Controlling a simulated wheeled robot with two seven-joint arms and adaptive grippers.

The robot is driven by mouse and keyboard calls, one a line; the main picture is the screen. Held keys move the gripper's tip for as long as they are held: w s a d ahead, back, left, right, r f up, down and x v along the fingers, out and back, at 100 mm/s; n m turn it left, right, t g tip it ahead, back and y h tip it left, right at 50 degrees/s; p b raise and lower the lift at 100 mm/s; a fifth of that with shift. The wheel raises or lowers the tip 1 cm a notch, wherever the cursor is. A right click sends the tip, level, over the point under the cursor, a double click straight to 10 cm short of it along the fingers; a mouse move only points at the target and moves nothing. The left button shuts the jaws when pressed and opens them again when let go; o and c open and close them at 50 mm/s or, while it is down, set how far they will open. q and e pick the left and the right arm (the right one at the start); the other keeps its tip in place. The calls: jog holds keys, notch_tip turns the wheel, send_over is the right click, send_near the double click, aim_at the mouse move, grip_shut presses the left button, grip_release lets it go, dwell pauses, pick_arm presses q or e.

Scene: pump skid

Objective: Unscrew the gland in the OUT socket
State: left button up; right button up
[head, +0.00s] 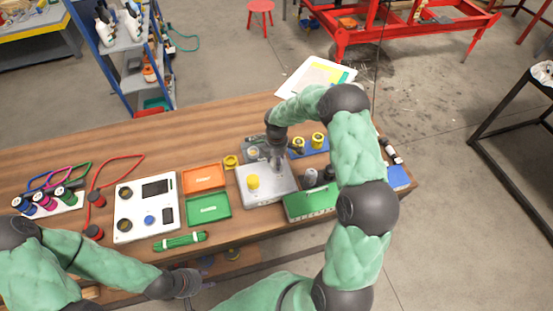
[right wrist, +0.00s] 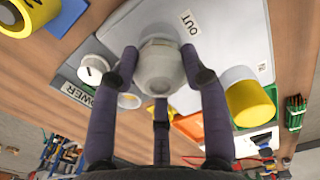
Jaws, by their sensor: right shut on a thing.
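The grey box (head: 270,198) stands on the wooden bench near the middle in the head view. In the right wrist view, the pale grey gland (right wrist: 160,66) sits beside the OUT label (right wrist: 189,22) on the grey box's face (right wrist: 225,40). My right gripper (right wrist: 161,72) is shut on this gland, its dark fingers around it; in the head view it comes down at the box's back edge (head: 277,166). A yellow cap (head: 252,182) stands on the box beside it. My left gripper (head: 189,283) is low at the bench's front edge, empty as far as I see; its fingers are unclear.
Orange (head: 203,179) and green (head: 211,210) trays lie left of the box. Another green tray (head: 310,207) with dark parts is to its right. A blue tray (head: 312,148) holds yellow parts behind. A white panel (head: 138,222) stands farther left.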

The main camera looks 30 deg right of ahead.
jog(key=n+p, duration=0.1)
jog(key=n, duration=0.2)
jog(key=shift+s, duration=0.1)
jog(key=shift+n+p, duration=0.5)
jog(key=shift+n, duration=0.6)
jog(key=shift+n+p, duration=0.45)
jog(key=shift+n, duration=0.75)
jog(key=shift+f, duration=0.1)
jog(key=o, duration=1.2)
